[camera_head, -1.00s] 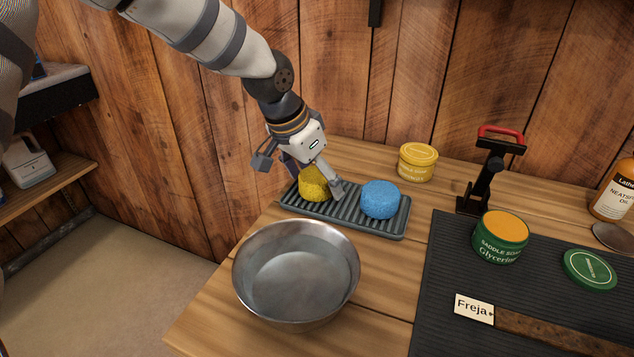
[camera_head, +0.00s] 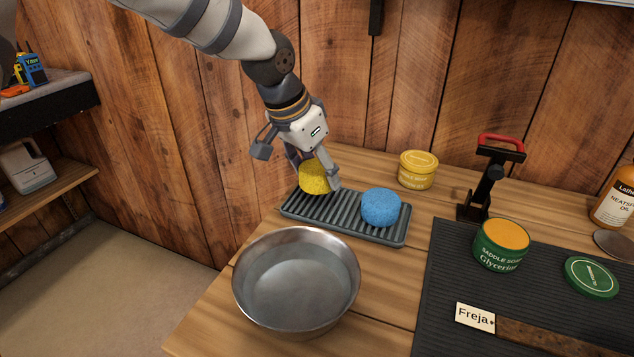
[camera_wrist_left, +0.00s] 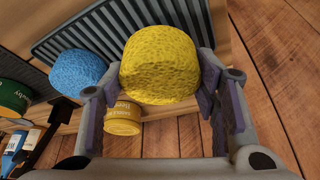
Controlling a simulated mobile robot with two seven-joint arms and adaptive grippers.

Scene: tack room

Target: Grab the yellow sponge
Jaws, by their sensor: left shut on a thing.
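The yellow sponge (camera_head: 313,177) is round and textured, at the left end of the ribbed grey tray (camera_head: 343,219) in the head view. My left gripper (camera_head: 318,172) is shut on it, one finger on each side. It appears held slightly above the tray. In the left wrist view the yellow sponge (camera_wrist_left: 160,66) sits between the two fingers (camera_wrist_left: 158,92). The blue sponge (camera_head: 380,207) rests on the right part of the tray. My right gripper is not in view.
A metal bowl of water (camera_head: 297,281) stands in front of the tray. A yellow tin (camera_head: 418,170) is behind it. A green saddle soap tin (camera_head: 501,245), its lid (camera_head: 591,276) and a name tag (camera_head: 474,318) lie on the dark mat (camera_head: 440,270). The wooden wall rises close behind.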

